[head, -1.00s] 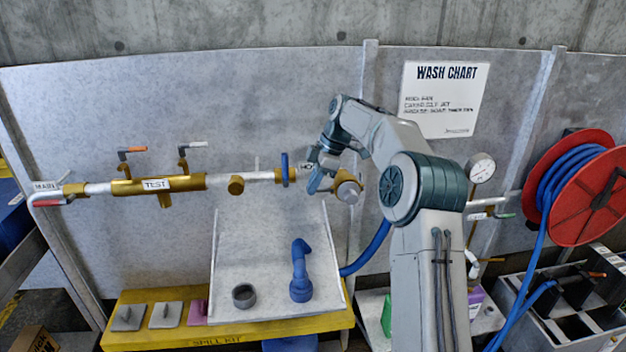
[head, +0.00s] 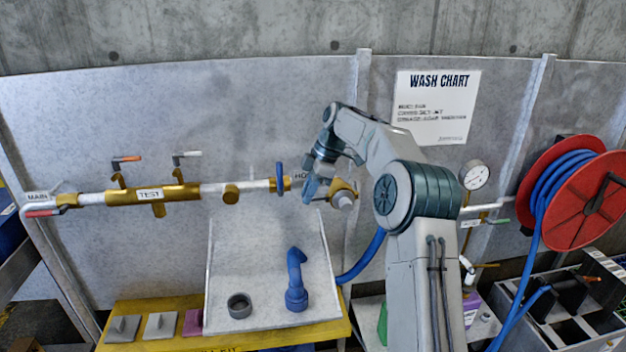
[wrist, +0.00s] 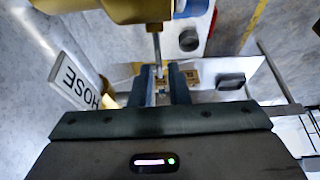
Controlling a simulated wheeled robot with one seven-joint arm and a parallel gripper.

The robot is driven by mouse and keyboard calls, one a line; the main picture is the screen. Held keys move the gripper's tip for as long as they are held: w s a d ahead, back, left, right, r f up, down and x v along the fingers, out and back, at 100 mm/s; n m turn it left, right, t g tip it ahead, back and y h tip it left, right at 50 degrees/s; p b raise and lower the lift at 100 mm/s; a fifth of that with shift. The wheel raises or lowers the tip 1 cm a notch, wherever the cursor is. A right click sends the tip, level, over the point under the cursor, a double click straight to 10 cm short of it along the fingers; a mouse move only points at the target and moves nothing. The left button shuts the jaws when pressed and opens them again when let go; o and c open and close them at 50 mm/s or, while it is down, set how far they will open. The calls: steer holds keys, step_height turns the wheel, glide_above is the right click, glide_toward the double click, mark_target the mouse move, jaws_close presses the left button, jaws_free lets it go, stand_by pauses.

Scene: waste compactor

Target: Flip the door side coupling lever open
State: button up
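The brass hose coupling (head: 342,188) sits at the right of my gripper in the head view, at the end of the pipe line. In the wrist view its brass body (wrist: 110,10) fills the top. A thin grey lever (wrist: 157,45) hangs from it toward my fingers. My gripper (wrist: 161,72) is open by a narrow gap, with the lever's end at or between the fingertips; contact is not clear. In the head view my gripper (head: 309,190) is beside the coupling, and the lever is hidden.
A HOSE sign (wrist: 82,82) is close to the left of my fingers. A blue valve wheel (head: 280,179) stands left of my gripper. The blue hose (head: 365,257) hangs below the coupling. A sloped grey tray (head: 268,245) lies below, with a blue elbow fitting (head: 296,280).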

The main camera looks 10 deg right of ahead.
steer(key=p+v, duration=0.2)
steer(key=v, duration=1.1)
steer(key=shift+r, duration=0.25)
steer(key=shift+d, duration=0.1)
